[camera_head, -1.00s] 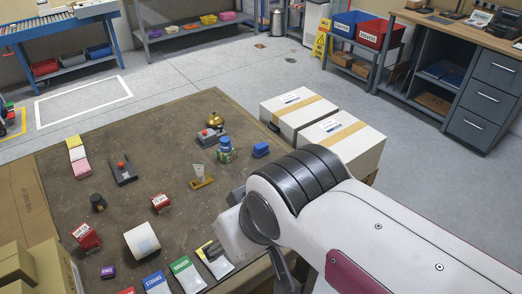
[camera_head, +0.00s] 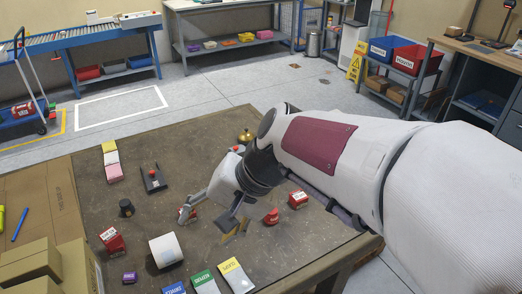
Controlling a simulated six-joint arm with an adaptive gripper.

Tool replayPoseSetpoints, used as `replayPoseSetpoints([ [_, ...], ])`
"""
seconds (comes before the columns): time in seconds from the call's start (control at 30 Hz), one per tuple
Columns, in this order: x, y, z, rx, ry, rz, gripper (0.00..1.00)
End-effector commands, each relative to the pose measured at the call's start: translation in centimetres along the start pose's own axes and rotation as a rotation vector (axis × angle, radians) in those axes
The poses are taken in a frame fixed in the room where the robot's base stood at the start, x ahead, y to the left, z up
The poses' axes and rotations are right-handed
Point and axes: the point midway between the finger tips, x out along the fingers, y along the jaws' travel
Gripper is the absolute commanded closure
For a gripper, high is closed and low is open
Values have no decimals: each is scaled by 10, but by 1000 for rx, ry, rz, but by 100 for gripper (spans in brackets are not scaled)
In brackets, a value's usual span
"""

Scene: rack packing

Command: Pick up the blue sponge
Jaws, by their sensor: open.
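The blue sponge is not visible; my arm covers the back right of the table, where a small blue block showed earlier. My gripper (camera_head: 211,217) is over the middle of the brown table (camera_head: 133,210), pointing down with its fingers apart. I see nothing held between them. Its left finger overlaps a small red thing, and a yellowish piece shows partly behind its right finger. I cannot tell whether the fingers touch these.
A brass bell (camera_head: 245,136) is behind. Coloured packets (camera_head: 236,276) lie in front. Cartons (camera_head: 45,265) stack at left.

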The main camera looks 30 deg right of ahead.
Motion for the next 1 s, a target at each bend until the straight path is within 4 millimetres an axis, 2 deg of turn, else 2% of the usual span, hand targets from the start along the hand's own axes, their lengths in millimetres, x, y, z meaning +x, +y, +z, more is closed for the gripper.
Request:
replayPoseSetpoints([
  [0.2,17,-15,-35,204,-34,-88,44],
  [0.5,38,-27,-92,487,-63,-215,44],
  [0.77,55,-25,-151,734,-74,-329,44],
  [1.0,70,-9,-209,964,-72,-437,44],
])
